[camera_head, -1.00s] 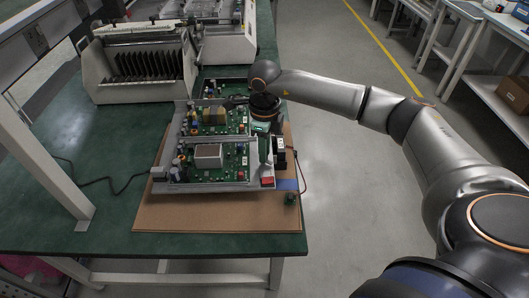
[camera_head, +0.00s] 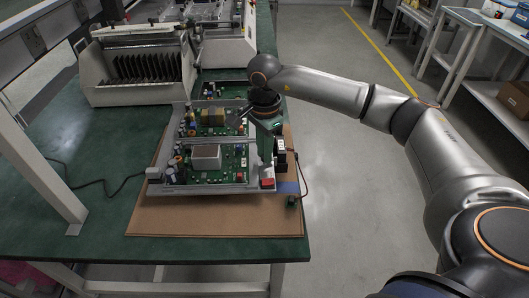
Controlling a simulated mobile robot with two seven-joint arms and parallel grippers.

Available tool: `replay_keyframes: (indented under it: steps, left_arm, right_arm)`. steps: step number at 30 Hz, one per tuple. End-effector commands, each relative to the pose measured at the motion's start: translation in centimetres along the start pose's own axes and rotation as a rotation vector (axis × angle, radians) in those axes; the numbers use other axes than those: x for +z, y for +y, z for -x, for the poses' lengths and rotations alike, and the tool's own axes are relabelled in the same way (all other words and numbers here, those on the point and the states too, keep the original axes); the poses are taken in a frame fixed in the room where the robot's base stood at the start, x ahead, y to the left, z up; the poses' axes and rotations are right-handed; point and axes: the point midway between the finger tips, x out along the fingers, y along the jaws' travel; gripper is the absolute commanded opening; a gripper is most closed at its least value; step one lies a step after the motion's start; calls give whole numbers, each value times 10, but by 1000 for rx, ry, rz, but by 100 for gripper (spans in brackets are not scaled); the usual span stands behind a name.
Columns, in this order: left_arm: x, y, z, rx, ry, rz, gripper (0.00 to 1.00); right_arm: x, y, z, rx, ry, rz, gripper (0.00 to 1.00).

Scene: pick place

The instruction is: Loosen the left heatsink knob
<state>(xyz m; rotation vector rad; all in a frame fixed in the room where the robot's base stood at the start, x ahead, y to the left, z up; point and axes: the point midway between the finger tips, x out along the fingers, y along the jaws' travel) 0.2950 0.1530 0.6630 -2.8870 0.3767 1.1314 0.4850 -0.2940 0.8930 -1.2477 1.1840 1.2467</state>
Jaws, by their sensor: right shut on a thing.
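My right gripper (camera_head: 241,119) is at the right end of the upper green circuit board (camera_head: 217,131), below its dark wrist. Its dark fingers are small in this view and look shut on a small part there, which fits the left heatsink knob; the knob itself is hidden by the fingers. A pale grey block (camera_head: 206,157) sits on the lower green board (camera_head: 228,171). Both boards lie in a light metal frame (camera_head: 213,188). My left gripper is not in view.
The frame lies on a brown mat (camera_head: 215,220) on the green bench (camera_head: 80,222). A black part (camera_head: 281,156) and a red block (camera_head: 267,183) stand at the frame's right end. A slotted rack (camera_head: 146,68) stands behind.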

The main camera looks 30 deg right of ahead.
Motion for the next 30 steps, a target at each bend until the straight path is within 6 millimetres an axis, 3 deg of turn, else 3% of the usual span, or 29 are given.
replay_keyframes:
  steps: [30]
  left_arm:
    - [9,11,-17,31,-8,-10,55]
  right_arm:
    - [0,1,-2,2,-2,955,0]
